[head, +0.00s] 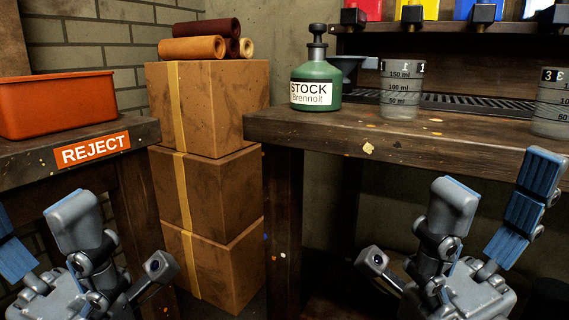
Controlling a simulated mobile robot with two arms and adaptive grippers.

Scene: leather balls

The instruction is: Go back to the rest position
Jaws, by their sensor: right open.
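My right gripper (493,208) is at the lower right, in front of the workbench. Its blue-padded fingers are spread apart, with nothing between them. My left gripper (35,232) is at the lower left, in front of the reject table, and is partly cut off by the left edge. Its fingers are also apart and hold nothing that I can see. Both grippers point upward and look clear of the furniture.
An orange bin (58,105) stands on the left table (30,150), above a REJECT sign (92,149). Stacked boxes (225,100) bear leather rolls (192,48). The workbench (330,130) holds a green STOCK bottle (316,72) and measuring beakers (401,92).

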